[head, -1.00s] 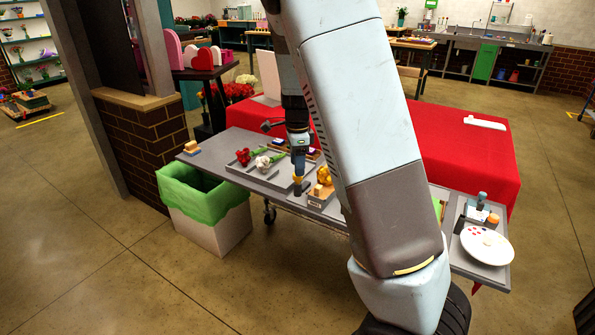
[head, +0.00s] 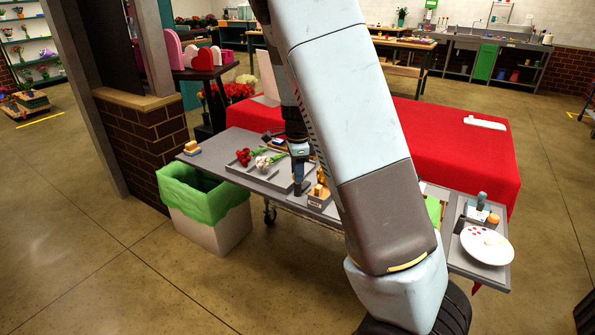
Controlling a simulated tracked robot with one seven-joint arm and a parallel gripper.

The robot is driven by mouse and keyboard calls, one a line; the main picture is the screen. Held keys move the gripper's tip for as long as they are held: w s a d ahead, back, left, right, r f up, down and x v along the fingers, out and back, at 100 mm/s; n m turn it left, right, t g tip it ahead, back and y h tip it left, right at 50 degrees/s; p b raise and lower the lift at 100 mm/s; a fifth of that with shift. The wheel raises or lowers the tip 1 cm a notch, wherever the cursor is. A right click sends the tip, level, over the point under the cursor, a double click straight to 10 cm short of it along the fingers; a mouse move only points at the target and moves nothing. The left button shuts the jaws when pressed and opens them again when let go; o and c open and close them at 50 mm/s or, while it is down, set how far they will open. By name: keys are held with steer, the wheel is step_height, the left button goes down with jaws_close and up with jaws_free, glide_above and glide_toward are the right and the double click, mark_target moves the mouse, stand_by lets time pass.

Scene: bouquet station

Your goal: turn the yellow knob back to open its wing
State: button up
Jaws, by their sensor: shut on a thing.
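My gripper (head: 299,182) points down over the right part of the grey tray, on the near side of the table. It is shut, with its fingertips low at a small grey post. The yellow knob is hidden behind the fingers now; a yellow piece showed at this spot earlier. I cannot make out the wing or how far it stands open. Right of the gripper is a wooden block in a grey holder (head: 316,201), with something yellow above it, partly hidden by my arm.
Red flowers (head: 243,157) and white flowers (head: 263,163) lie in the grey tray (head: 240,173). A green-lined bin (head: 205,205) stands in front. A white plate (head: 487,245) is at the right.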

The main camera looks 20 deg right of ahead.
steer(key=c, duration=0.4)
steer(key=shift+o, duration=0.2)
steer(key=shift+n, duration=0.3)
steer(key=n, duration=0.7)
steer(key=shift+w+d+n, duration=0.1)
steer(key=shift+n, duration=0.2)
steer(key=n, duration=0.5)
steer(key=shift+r, duration=0.1)
steer(key=n, duration=0.5)
